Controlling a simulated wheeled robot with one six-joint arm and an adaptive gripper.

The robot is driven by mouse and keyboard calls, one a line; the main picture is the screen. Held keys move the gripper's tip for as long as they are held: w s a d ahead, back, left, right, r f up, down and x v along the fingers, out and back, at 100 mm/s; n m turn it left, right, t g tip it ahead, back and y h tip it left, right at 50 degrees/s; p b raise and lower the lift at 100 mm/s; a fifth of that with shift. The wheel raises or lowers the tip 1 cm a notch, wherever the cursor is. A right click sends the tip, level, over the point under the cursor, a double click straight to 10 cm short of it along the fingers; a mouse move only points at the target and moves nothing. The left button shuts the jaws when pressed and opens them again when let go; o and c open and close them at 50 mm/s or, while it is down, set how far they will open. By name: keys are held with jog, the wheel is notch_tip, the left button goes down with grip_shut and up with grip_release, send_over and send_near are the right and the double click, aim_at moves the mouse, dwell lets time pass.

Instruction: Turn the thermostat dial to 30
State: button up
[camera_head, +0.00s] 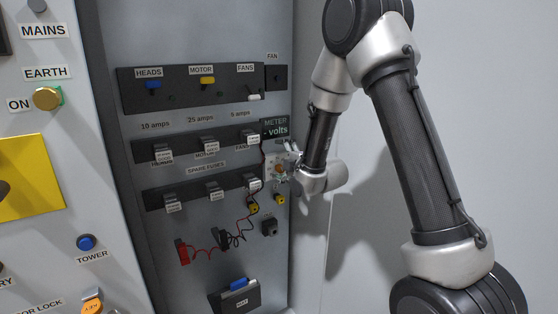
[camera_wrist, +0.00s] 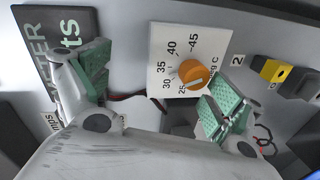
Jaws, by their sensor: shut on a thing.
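The thermostat dial (camera_wrist: 193,73) is an orange knob on a white plate (camera_wrist: 158,40) marked 25 to 45. A small pale mark at its lower edge seems to lie near the 25 side, but is hard to read. The dial also shows small in the head view (camera_head: 281,168). My gripper (camera_wrist: 158,90) is at the plate, its green-padded fingers on either side of the dial. The right finger is close beside the knob and covers the plate's lower right part.
A METER volts sign (camera_head: 275,128) is just above the plate, near the left finger. Fuse holders (camera_head: 211,146) and switches (camera_head: 207,82) lie to the left. Yellow and black sockets (camera_head: 269,226) and red and black leads (camera_head: 185,251) are below. The wall right of the panel is bare.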

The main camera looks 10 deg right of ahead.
jog(key=shift+s+d+r, duration=0.2)
jog(key=shift+s+r, duration=0.2)
jog(key=shift+r, duration=0.05)
jog(key=shift+s+d+r, duration=0.2)
jog(key=shift+s+r, duration=0.2)
jog(key=shift+r, duration=0.05)
jog(key=c, duration=0.5)
jog(key=shift+s+f, duration=0.25)
jog(key=shift+c, duration=0.4)
jog(key=f+v, duration=0.1)
jog(key=v, duration=0.5)
jog(key=shift+f, duration=0.15)
jog(key=shift+s, duration=0.1)
